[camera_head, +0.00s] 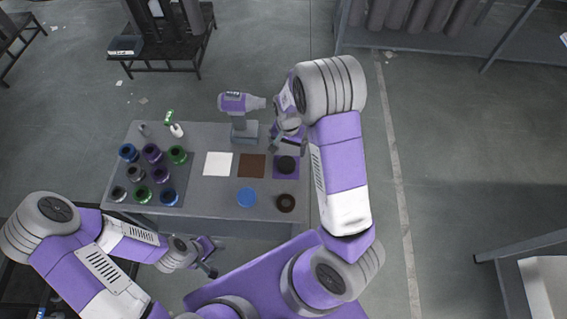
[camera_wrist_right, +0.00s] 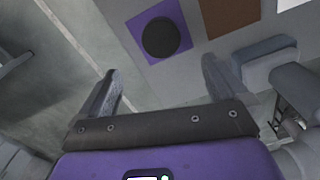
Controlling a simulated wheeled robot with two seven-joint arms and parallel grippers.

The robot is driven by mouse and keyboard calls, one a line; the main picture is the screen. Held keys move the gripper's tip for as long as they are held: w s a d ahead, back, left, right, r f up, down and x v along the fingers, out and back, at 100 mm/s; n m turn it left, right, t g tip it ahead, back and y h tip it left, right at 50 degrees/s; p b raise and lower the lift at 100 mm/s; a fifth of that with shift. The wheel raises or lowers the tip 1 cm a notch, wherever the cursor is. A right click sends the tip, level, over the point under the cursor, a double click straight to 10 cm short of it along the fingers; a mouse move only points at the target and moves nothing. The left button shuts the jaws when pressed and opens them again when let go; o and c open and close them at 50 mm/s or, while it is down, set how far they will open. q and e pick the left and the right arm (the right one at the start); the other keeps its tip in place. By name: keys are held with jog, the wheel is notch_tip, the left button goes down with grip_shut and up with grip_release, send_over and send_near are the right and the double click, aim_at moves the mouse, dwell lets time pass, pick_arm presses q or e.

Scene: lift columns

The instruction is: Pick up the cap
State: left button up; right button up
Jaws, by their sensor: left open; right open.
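A black round cap (camera_head: 286,164) lies on a purple square (camera_head: 278,174) at the right of the grey table. In the right wrist view the black cap (camera_wrist_right: 160,37) is on its purple square (camera_wrist_right: 180,47), beyond and roughly between the fingertips. My right gripper (camera_head: 289,145) is near the table's right side, close to the cap, open and empty. In the right wrist view its two fingers (camera_wrist_right: 160,80) are spread apart, not touching the cap. My left gripper (camera_head: 211,259) is open and away from the cap, in front of the table.
A blue disc (camera_head: 246,197) and a dark brown ring-like disc (camera_head: 286,202) lie nearer the front. White (camera_head: 218,164) and brown (camera_head: 252,166) squares lie left of the cap. A purple power tool (camera_head: 240,103) stands behind; several coloured jars (camera_head: 152,153) stand left.

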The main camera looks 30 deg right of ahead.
aim_at(287, 162)
jog(key=f+b, duration=0.1)
jog(key=f, duration=0.1)
jog(key=f+b, duration=0.1)
jog(key=shift+w+f, duration=0.35)
jog(key=shift+w, duration=0.05)
jog(key=shift+s+f, duration=0.15)
jog(key=shift+f, duration=0.45)
notch_tip(287, 162, down, 6)
jog(key=shift+s+f+b, duration=0.1)
jog(key=shift+b, duration=0.35)
pick_arm(q)
jog(key=f, duration=0.4)
jog(key=shift+w, duration=0.35)
pick_arm(e)
jog(key=shift+c, duration=0.3)
jog(key=c, duration=1.1)
pick_arm(q)
notch_tip(287, 162, up, 3)
jog(key=p, duration=0.3)
jog(key=shift+f, duration=0.1)
pick_arm(e)
notch_tip(287, 162, up, 12)
